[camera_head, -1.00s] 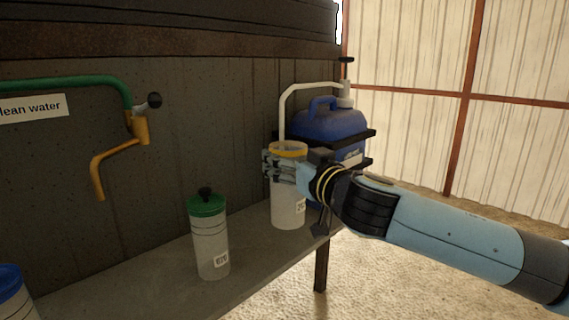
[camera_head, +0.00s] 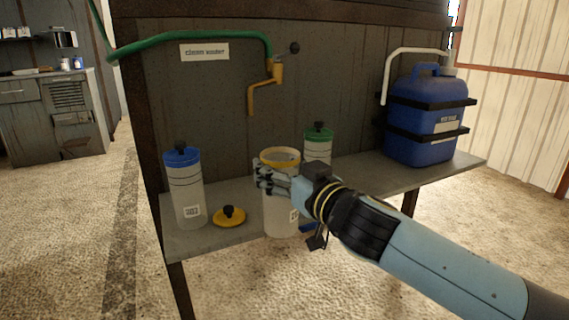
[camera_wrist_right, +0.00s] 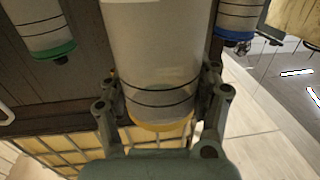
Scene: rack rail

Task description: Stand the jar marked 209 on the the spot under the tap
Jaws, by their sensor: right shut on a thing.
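My right gripper (camera_head: 272,178) is shut around the upper part of a pale open jar (camera_head: 280,219) with a yellow rim. The jar is upright; its label is partly covered, so I cannot read the full number. Its bottom overlaps the shelf's front edge in the head view, and it appears held off the shelf. The same jar (camera_wrist_right: 155,60) fills the middle of the wrist view, between the fingers. The brass tap (camera_head: 265,88) hangs on the dark wall, to the left of and behind the jar. No marked spot is distinguishable on the shelf below it. My left gripper is not in view.
On the grey shelf (camera_head: 222,240) stand a blue-lidded jar (camera_head: 185,190) at left, a green-lidded jar (camera_head: 318,146) behind the held jar, and a blue canister (camera_head: 425,120) at right. A loose yellow lid (camera_head: 229,216) lies between the blue-lidded jar and the held jar.

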